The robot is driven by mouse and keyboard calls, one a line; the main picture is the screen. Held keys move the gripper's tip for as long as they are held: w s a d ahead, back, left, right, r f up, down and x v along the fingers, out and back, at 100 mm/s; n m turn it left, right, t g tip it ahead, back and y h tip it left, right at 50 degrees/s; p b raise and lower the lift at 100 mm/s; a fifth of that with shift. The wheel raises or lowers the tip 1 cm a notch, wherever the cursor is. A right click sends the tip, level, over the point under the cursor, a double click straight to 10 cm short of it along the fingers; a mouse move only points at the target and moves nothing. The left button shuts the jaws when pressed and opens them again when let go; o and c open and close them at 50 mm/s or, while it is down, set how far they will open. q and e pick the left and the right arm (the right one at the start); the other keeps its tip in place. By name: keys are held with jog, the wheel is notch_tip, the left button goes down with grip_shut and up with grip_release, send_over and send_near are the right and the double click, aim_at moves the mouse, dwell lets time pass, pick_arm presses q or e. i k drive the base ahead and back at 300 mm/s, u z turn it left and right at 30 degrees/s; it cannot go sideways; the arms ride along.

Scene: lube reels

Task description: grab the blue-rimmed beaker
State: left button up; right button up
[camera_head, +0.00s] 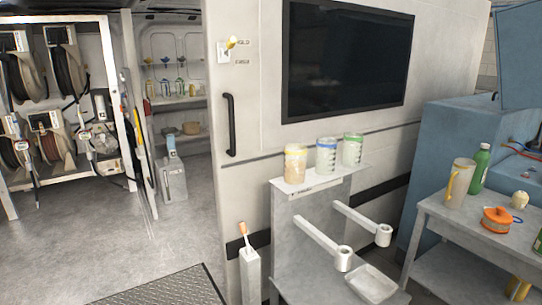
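The blue-rimmed beaker (326,157) stands upright in the middle of a row of three on a narrow white shelf (318,182) in front of the white wall. It is clear, with a blue band at its top. A yellow-rimmed beaker (295,165) with tan contents stands close on its left. A green-rimmed beaker (352,150) stands close on its right. Neither of my grippers shows in the head view.
Two pale bars with cylindrical ends (343,259) jut out below the shelf, above a shallow tray (371,284). A grey table (450,215) at right holds a jug (459,183), a green bottle (480,168) and an orange container (496,219). Open floor (110,245) lies at left.

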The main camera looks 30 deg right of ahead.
aim_at(326, 152)
jog(key=u, duration=0.25)
jog(key=i, duration=1)
jog(key=z, duration=0.15)
